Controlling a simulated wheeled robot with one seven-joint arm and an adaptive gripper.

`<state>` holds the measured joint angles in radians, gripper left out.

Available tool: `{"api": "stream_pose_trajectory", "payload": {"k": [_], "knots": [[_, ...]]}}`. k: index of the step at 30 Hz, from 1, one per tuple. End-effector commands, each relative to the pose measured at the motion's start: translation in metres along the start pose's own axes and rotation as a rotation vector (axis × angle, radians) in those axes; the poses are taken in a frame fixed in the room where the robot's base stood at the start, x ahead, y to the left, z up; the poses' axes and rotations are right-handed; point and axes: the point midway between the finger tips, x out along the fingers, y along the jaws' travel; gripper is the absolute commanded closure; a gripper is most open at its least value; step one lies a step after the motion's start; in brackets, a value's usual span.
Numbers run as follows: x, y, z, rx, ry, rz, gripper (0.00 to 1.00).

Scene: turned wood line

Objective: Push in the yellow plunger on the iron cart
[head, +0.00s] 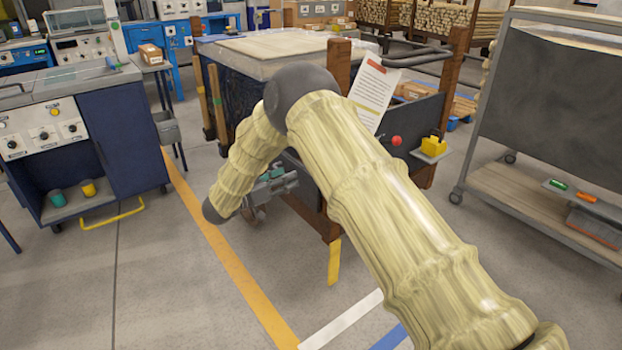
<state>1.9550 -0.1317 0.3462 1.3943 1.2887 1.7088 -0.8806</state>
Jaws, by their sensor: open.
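A yellow block-like piece (433,146), the likely yellow plunger, sits on a small grey plate at the right corner of a dark, wood-posted unit (415,122). A red ball knob (396,140) is just left of it. I cannot tell how far in the yellow piece is. My arm crosses the middle of the view and folds down at its far end. My gripper (283,184) shows in part beside the folded forearm, low before the unit. It looks open and empty, left of the yellow piece and apart from it. My arm hides part of the unit's front.
A grey metal-framed cart (473,160) on casters stands at the right, with small green and orange pieces on its lower shelf. A blue control cabinet (128,135) stands at the left. A white placard (372,92) leans on the unit. Floor between cabinet and unit is clear.

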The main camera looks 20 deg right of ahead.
Motion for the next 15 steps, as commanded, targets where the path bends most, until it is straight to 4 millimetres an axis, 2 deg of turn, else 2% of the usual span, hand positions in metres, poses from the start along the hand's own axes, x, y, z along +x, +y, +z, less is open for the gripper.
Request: {"api": "stream_pose_trajectory", "payload": {"k": [7, 15], "knots": [[0.001, 0.0, -0.01, 0.005, -0.018, 0.065, 0.47], [0.038, 0.002, -0.009, 0.006, -0.017, 0.065, 0.47]]}}
